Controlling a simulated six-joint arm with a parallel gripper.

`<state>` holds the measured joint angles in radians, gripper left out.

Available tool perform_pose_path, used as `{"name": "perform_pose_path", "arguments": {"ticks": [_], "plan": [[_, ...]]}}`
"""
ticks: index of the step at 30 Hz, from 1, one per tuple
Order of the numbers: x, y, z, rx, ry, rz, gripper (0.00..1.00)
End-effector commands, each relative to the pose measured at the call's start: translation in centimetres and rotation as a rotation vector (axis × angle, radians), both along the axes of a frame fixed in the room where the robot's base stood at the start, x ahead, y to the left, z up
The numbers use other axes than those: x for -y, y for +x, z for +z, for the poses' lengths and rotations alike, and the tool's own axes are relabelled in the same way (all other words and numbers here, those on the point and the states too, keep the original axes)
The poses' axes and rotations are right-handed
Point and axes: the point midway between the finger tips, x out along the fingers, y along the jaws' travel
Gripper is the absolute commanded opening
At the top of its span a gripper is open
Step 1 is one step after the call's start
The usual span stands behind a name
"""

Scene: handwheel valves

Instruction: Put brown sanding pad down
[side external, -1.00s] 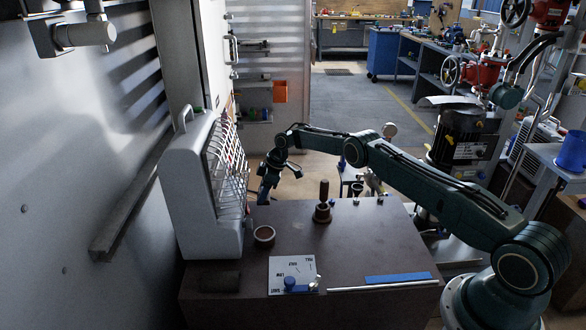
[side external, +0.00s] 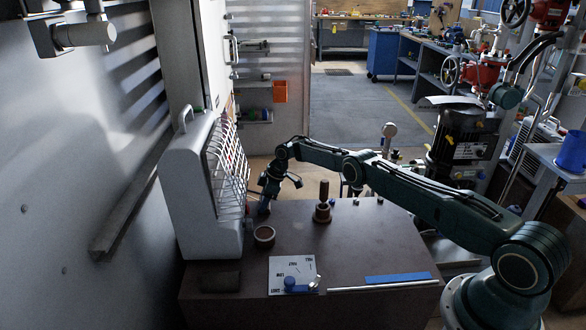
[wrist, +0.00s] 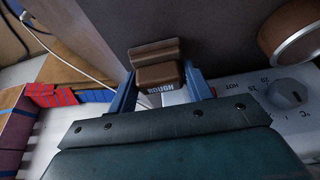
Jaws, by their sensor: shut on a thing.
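The brown sanding pad (wrist: 157,77), marked ROUGH, shows in the wrist view between the two blue fingers of my gripper (wrist: 160,88). The fingers are shut on its sides. Its far part looks wider and lies against or just above a dark surface; I cannot tell whether it touches. In the side view my gripper (side external: 265,207) points down at the back edge of the brown bench top (side external: 375,235), close beside the pale heater-like unit (side external: 205,190). The pad cannot be made out there.
A round cup (side external: 264,236) stands near the unit, and a brush-like tool (side external: 323,203) stands upright in a holder to its right. A dark block (side external: 221,281), a white dial plate (side external: 292,274) and a blue strip (side external: 398,278) lie nearer the front. The bench's middle right is clear.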

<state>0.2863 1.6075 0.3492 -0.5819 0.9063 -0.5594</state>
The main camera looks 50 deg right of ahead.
Motion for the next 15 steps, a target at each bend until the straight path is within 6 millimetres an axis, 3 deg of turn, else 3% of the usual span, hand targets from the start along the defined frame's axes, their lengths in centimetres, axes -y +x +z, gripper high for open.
{"name": "perform_pose_path", "arguments": {"ticks": [5, 6, 9, 15], "plan": [[0.00, -0.03, -0.28, 0.001, -0.001, 0.001, 0.32], [0.00, -0.03, -0.27, 0.001, -0.001, 0.001, 0.56], [-0.01, -0.02, -0.26, 0.000, 0.000, 0.001, 0.72], [-0.01, -0.02, -0.26, 0.000, -0.001, 0.001, 0.72]]}}
